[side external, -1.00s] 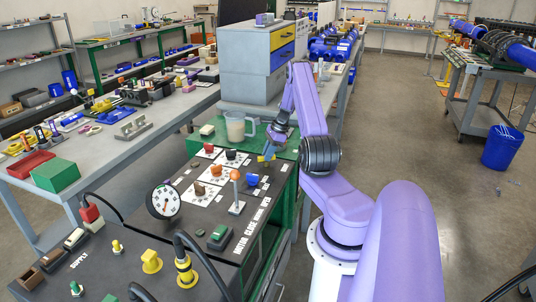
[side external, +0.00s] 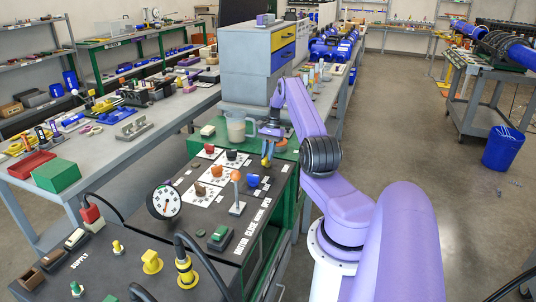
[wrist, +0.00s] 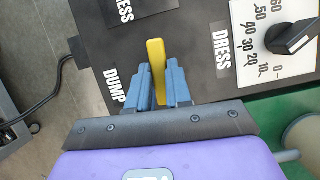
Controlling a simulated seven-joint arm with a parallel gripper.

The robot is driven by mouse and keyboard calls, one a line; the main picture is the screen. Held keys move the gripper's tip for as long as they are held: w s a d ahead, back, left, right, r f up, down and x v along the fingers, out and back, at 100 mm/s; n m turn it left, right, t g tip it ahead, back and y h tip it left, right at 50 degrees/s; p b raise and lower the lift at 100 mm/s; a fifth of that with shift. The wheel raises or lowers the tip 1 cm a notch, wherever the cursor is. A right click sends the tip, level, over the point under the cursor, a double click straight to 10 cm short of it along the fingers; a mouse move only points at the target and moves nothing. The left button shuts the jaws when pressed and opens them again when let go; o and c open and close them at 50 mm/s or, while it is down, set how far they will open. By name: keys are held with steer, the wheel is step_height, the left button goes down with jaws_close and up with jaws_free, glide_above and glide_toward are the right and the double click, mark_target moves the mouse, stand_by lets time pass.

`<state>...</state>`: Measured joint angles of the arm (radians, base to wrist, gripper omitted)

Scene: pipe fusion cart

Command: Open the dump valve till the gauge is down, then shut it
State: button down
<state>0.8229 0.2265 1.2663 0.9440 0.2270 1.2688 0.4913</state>
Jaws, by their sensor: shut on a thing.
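The yellow dump valve handle (wrist: 156,62) stands by the DUMP label (wrist: 115,87) in the wrist view. My gripper (wrist: 159,82) has its two blue fingers on either side of the handle and is shut on it. In the side external view my gripper (side external: 267,155) is at the far right corner of the dark panel, and the handle there is small and mostly hidden. The round white gauge (side external: 165,202) stands upright on the panel's left part. Its dark pointer is too small to read surely.
A dial with a black knob (wrist: 292,38) and a 0 to 60 scale lies right of the handle. A clear jug (side external: 237,128) stands on the green surface behind. An orange-topped lever (side external: 236,190) and several knobs rise from the panel nearby.

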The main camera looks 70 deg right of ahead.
steer(key=shift+n, duration=0.5)
steer(key=c, duration=1)
jaws_free()
steer(key=shift+c, duration=0.2)
steer(key=v, duration=1.2)
steer(key=shift+w, duration=0.25)
